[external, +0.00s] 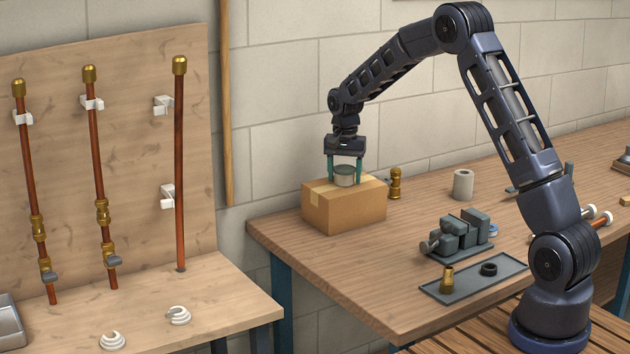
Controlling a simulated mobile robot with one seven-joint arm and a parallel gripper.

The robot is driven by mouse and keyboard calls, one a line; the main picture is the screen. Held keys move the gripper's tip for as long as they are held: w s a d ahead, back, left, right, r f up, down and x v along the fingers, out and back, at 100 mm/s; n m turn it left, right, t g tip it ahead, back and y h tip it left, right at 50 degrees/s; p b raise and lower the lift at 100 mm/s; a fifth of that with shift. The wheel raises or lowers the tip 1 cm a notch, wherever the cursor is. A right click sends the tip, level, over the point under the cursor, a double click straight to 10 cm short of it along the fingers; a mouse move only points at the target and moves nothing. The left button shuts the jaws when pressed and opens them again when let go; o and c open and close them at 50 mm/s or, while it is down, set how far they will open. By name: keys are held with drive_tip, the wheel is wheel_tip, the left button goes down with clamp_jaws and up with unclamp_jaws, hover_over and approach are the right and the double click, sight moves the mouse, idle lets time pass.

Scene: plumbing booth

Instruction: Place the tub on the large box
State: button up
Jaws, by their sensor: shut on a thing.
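The tub (345,176) is a small round container with a grey-green side and a paler top. My gripper (345,180) points straight down with one finger on each side of the tub and is shut on it. The large box (345,211) is a brown cardboard carton with a strip of tape, at the left end of the wooden workbench. The tub is at the top face of the box, towards its middle. I cannot tell whether its underside touches the box or is slightly above it.
A brass fitting (395,184) stands just right of the box, and a pale roll (463,185) further right. A grey vise (460,235) and a dark tray (473,279) with small parts lie nearer. Copper pipes (179,150) stand against a board at left. Bench space in front of the box is clear.

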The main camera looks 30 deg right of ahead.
sight(345, 168)
drive_tip(key=o, duration=1)
wheel_tip(345, 168, up, 11)
drive_tip(key=s+d+r+n+t, duration=0.1)
drive_tip(key=s+d+r+n, duration=0.1)
drive_tip(key=s+r, duration=0.95)
drive_tip(key=s+d+r+n+t, duration=0.1)
drive_tip(key=s+r+n, duration=0.15)
drive_tip(key=s, duration=1.15)
drive_tip(key=s+d+r+n+t, duration=0.1)
drive_tip(key=s+r+n, duration=0.15)
drive_tip(key=s, duration=1.15)
drive_tip(key=shift+s+f+n+t, duration=0.3)
drive_tip(key=shift+s+f, duration=0.45)
drive_tip(key=shift+s, duration=1.35)
drive_tip(key=shift+s+f+n+t, duration=0.3)
drive_tip(key=shift+s+f, duration=0.5)
drive_tip(key=shift+s, duration=1.3)
drive_tip(key=shift+s+f+n+t, duration=0.2)
drive_tip(key=shift+s+f+n, duration=0.4)
drive_tip(key=shift+s, duration=1.5)
drive_tip(key=shift+f, duration=0.15)
